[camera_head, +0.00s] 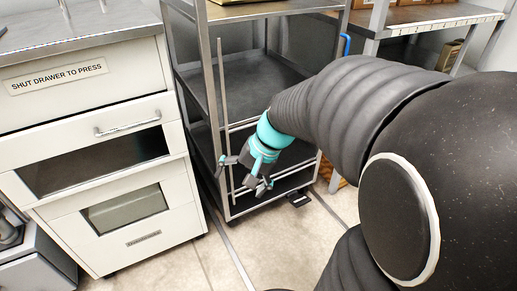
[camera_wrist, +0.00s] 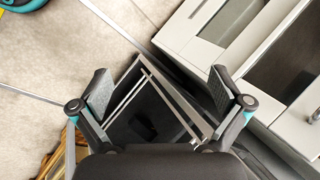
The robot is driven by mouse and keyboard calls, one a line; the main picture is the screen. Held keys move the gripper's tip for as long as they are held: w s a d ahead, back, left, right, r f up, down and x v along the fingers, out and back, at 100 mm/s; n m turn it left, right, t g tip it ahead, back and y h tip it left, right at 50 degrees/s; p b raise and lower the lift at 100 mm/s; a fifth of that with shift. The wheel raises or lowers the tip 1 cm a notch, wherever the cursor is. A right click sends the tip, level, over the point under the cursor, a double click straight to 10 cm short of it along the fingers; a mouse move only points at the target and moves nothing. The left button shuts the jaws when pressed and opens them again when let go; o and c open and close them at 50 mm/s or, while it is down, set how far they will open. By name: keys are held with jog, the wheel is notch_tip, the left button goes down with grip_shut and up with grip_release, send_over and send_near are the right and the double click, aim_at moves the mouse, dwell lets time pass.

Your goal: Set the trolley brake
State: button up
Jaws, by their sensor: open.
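The trolley (camera_head: 212,90) is a grey metal rack with several dark shelves, standing in the middle of the head view. A small black pedal-like part (camera_head: 299,199) sits low at its front right corner, near the floor; I cannot tell whether it is up or down. My gripper (camera_head: 244,177) is open and empty, pointing down in front of the trolley's lower part, left of the black part and higher. In the wrist view the fingers of my gripper (camera_wrist: 158,95) are spread, with the trolley's light frame bars (camera_wrist: 130,97) between them. The pedal is not clear there.
A white drawer cabinet (camera_head: 130,125), labelled "SHUT DRAWER TO PRESS", stands close to the trolley's left. A bench with wooden shelves (camera_head: 425,15) stands at the back right. Tiled floor (camera_head: 250,235) in front of the trolley is clear. A woven basket (camera_head: 329,172) shows behind its right side.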

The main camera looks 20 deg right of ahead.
jog(key=w+d+f+m+t+y, duration=0.45)
jog(key=w+d+f+m, duration=0.9)
jog(key=d+f, duration=0.4)
jog(key=m+t+h, duration=0.6)
jog(key=m+h, duration=0.2)
jog(key=m, duration=0.7)
send_near(304, 203)
jog(key=b+x, duration=0.1)
jog(key=x, duration=1.1)
jog(key=shift+d+f, duration=0.1)
jog(key=shift+f, duration=0.05)
